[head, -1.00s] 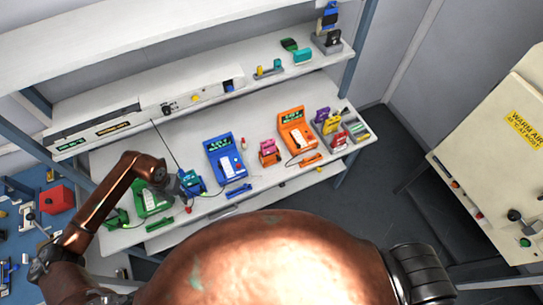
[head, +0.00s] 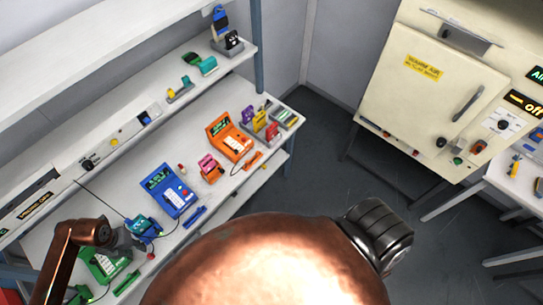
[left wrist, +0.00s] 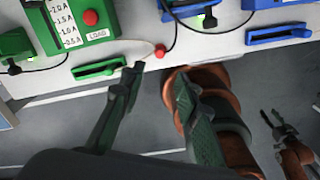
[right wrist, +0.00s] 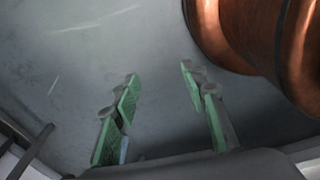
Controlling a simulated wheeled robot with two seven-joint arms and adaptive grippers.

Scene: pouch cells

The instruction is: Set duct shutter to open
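No part is legibly marked as the duct shutter. In the head view a cream cabinet (head: 420,105) with a yellow warm air label (head: 424,67) stands at right. A slotted plate with a dark knob (head: 446,33) sits above its door; I cannot tell whether this is the shutter, or its setting. My left gripper (head: 122,240) is at the bench, far left of the cabinet. In the left wrist view its fingers (left wrist: 158,88) are apart and empty, near the bench's front edge. My right gripper (right wrist: 162,88) is open and empty over grey floor; the head view hides it.
The bench (head: 60,235) holds a green meter (head: 106,262), a blue meter (head: 169,190) and an orange meter (head: 229,137), with cables and clips. The cabinet carries a door handle (head: 468,103) and a display reading off (head: 524,103). Open floor (head: 330,165) lies between bench and cabinet.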

